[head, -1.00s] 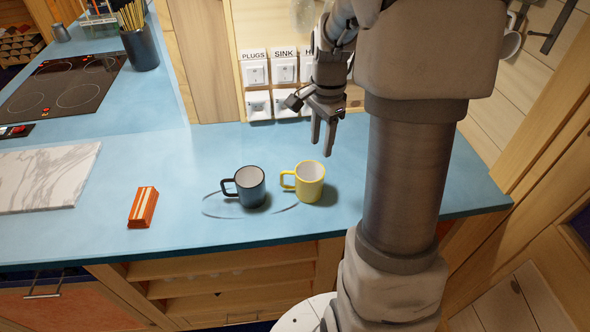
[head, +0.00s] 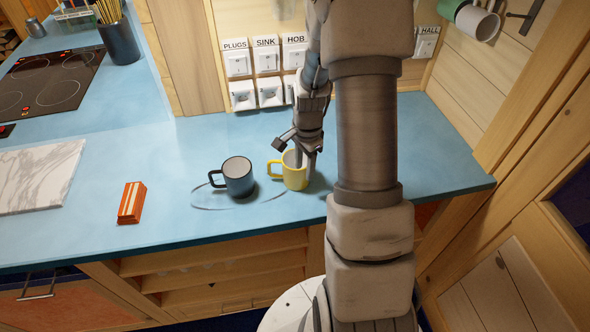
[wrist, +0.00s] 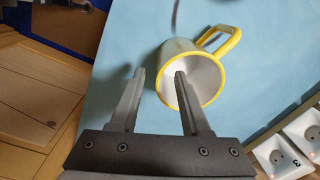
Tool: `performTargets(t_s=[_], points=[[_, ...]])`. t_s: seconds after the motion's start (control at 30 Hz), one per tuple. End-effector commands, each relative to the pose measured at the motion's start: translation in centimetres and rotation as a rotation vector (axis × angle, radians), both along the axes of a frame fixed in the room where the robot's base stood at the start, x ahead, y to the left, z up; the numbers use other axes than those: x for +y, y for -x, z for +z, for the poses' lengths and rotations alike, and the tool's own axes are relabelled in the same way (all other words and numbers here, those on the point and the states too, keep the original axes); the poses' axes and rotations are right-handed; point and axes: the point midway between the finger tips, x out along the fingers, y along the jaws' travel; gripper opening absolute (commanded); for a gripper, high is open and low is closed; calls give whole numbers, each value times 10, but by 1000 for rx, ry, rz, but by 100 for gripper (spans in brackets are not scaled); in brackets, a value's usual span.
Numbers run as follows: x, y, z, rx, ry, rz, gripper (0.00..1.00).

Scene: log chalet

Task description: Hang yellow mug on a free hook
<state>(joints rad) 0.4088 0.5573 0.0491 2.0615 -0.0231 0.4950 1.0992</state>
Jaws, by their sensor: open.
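The yellow mug (head: 294,176) stands upright on the blue counter, its handle pointing left. In the wrist view the yellow mug (wrist: 216,84) shows its yellow rim, pale inside and handle toward the top right. My gripper (head: 308,160) is open and pointing down at the mug's right side. In the wrist view my gripper (wrist: 160,74) has one finger over the mug's mouth and the other outside its wall; I cannot tell whether either touches. On the right wall a dark hook (head: 521,16) shows beside a hanging white mug (head: 484,25) and a green one (head: 452,8).
A dark blue-grey mug (head: 237,177) stands close to the left of the yellow one. An orange striped block (head: 131,203) and a marble board (head: 40,178) lie further left. Labelled switches (head: 266,62) line the back wall. The counter (head: 430,165) is clear at the right.

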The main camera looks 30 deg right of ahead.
Motion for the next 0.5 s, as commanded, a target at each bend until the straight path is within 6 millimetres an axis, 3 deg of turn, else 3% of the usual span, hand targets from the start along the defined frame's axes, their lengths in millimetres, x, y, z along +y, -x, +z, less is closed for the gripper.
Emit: performTargets(t_s=[0.23, 0.5], points=[[1, 0, -31, 3, -2, 1, 47], [1, -1, -38, 0, 0, 0, 47]])
